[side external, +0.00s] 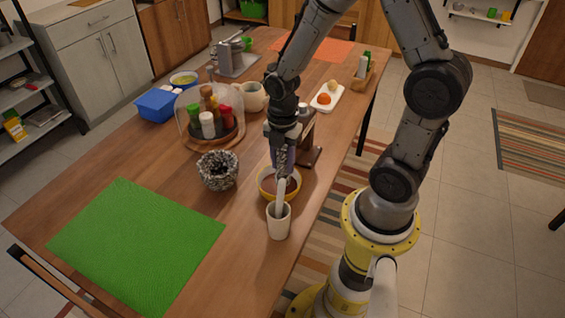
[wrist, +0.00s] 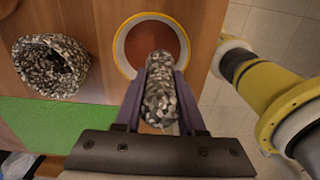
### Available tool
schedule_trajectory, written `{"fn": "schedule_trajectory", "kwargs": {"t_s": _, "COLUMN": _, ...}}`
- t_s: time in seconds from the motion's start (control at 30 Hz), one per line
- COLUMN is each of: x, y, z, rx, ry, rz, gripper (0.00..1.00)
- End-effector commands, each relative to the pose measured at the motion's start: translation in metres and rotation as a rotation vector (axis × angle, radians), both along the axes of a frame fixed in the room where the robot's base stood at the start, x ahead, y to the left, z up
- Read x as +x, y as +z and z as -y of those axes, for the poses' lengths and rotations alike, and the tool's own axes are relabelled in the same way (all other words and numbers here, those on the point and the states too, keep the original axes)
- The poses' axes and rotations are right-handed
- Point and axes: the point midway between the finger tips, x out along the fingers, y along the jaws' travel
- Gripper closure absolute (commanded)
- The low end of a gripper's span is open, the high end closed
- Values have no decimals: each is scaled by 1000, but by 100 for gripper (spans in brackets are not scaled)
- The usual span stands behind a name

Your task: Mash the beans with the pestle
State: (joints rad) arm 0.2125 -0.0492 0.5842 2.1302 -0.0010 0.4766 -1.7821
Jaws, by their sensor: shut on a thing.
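My gripper (wrist: 160,90) is shut on a grey-and-white speckled pestle (wrist: 160,105), held between its two purplish fingers. In the side external view my gripper (side external: 286,155) is over the yellow bowl, to the right of the speckled mortar. The mortar (side external: 218,172) stands on the table and also shows in the wrist view (wrist: 48,68); its inside is dark and I cannot tell its contents. The yellow-rimmed bowl (side external: 264,190) holds something smooth and reddish brown, seen in the wrist view (wrist: 125,65). I cannot make out separate beans.
A white cup (side external: 279,224) with a pale utensil stands in front of the bowl. A green mat (side external: 135,245) lies at the left, largely clear. Behind the mortar are spice bottles (side external: 208,122) under a clear dome, a blue container (side external: 157,104) and a white tray (side external: 328,98).

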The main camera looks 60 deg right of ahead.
Motion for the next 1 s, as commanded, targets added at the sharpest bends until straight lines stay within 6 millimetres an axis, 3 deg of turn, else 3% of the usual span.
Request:
{"fn": "schedule_trajectory", "kwargs": {"t_s": 0.53, "x": 1, "y": 42, "z": 0, "rx": -1, "ry": 0, "rz": 5, "gripper": 100}}
{"fn": "schedule_trajectory", "kwargs": {"t_s": 1.0, "x": 1, "y": 46, "z": 0, "rx": 0, "ry": 0, "rz": 2, "gripper": 100}}
